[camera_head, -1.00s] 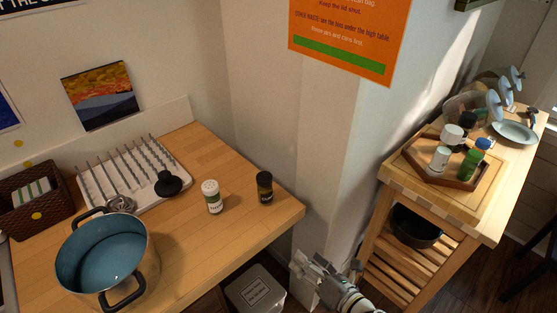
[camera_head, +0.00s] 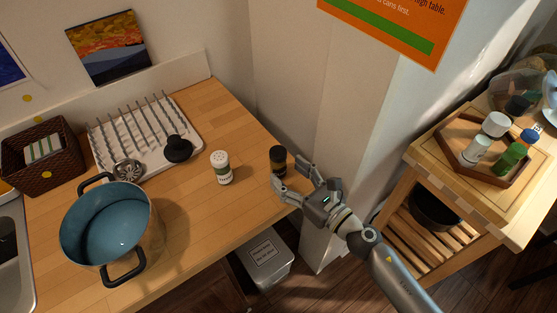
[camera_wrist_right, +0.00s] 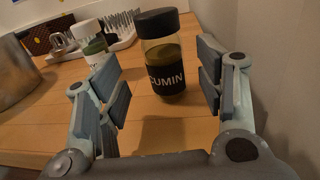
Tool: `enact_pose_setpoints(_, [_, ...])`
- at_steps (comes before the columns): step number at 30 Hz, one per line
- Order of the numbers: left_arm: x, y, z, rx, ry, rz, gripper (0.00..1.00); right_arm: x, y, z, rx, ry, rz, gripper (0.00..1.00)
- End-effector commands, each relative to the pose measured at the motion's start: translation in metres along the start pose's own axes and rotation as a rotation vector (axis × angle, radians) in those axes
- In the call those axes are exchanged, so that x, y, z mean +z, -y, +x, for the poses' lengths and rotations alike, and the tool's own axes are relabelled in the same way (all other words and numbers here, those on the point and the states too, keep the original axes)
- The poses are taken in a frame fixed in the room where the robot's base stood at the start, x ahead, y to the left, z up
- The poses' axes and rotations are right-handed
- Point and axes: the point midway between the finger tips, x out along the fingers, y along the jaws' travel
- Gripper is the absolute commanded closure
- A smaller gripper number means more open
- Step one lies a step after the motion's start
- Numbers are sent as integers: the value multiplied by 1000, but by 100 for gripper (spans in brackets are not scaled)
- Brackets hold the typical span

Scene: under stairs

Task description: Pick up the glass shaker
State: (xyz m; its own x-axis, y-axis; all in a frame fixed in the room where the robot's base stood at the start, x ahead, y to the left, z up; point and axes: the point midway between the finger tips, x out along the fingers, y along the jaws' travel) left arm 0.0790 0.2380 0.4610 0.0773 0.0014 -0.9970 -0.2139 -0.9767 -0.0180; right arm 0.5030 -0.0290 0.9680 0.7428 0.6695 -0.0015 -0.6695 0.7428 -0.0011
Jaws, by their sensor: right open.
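A glass shaker (camera_head: 278,158) with a black cap stands upright near the right corner of the wooden counter. In the right wrist view the glass shaker (camera_wrist_right: 168,58) has a black CUMIN label and brownish contents. My right gripper (camera_head: 292,177) is at the counter's right edge, just beside the shaker. In the right wrist view its open fingers (camera_wrist_right: 160,85) stand on either side of the view, with the shaker ahead between them and not gripped. My left gripper is not in view.
A blue-lined pot (camera_head: 108,225), a white drying rack (camera_head: 140,135), a black stopper-like item (camera_head: 177,148) and a wicker basket (camera_head: 42,158) occupy the counter's left. A wall rises close behind the shaker. A wooden cart (camera_head: 440,165) with a tray of shakers stands at right.

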Motion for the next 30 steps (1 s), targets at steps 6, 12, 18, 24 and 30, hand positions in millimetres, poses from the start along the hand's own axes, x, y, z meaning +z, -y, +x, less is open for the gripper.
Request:
enact_pose_setpoints(6, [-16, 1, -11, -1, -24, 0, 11, 1, 6, 28, -1, 3, 5, 37])
enact_pose_setpoints(12, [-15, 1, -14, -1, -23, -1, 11, -1, 5, 45, 0, 2, 3, 37])
enact_pose_setpoints(18, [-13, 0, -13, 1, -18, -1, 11, -2, 5, 47, 0, 1, 2, 37])
enact_pose_setpoints(24, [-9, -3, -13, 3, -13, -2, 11, -2, 5, 47, 0, 1, 2, 55])
enact_pose_setpoints(30, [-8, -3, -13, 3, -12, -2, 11, -2, 5, 46, 0, 1, 2, 81])
